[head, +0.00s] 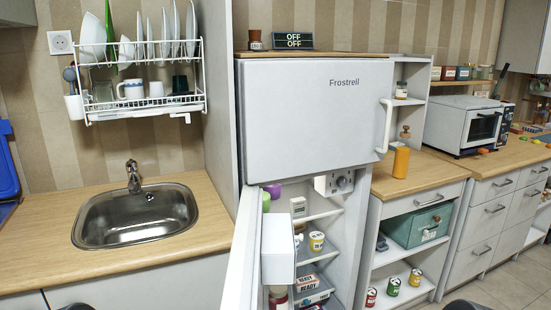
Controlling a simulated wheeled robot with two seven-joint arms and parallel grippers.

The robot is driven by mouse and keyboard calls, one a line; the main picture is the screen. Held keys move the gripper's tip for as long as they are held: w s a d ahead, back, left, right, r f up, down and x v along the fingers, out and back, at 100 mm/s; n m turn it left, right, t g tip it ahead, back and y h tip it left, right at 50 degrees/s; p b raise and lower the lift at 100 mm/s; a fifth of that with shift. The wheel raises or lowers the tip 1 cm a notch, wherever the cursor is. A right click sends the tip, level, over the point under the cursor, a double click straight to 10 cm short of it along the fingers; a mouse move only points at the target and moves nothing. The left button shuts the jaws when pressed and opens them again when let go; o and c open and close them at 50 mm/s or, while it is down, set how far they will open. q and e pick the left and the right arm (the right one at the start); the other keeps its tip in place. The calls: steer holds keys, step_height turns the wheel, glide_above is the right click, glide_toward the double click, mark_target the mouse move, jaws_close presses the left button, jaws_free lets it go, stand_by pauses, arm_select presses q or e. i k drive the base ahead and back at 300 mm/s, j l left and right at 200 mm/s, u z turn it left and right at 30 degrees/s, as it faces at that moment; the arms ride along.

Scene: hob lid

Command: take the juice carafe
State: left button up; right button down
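An orange container that looks like the juice carafe (401,162) stands upright on the wooden counter just right of the fridge. A small brown piece shows right above it, and I cannot tell whether it is its stopper. The fridge (315,110) has its upper door shut. Its lower door (243,255) stands open toward the left, showing shelves with small packs and tubs. No gripper shows in the head view. Only dark rounded shapes, perhaps parts of my arms, cut into the bottom edge at left and right.
A sink (135,215) and dish rack (140,95) are at left. The upper door's white handle (386,125) juts out near the orange container. A toaster oven (465,124) stands farther right. Below the counter are a green box (416,228) and several cans. The counter around the container is mostly clear.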

mark_target(402, 152)
steer(key=l+u, duration=0.2)
steer(key=u, duration=0.4)
steer(key=l+u, duration=0.35)
steer(key=l, duration=0.65)
steer(key=l+u, duration=0.4)
steer(key=l, duration=0.6)
steer(key=k+l, duration=0.1)
steer(key=l, duration=0.45)
steer(key=k+l, duration=0.1)
steer(key=l, duration=0.5)
steer(key=k+l, duration=0.1)
steer(key=l, duration=0.45)
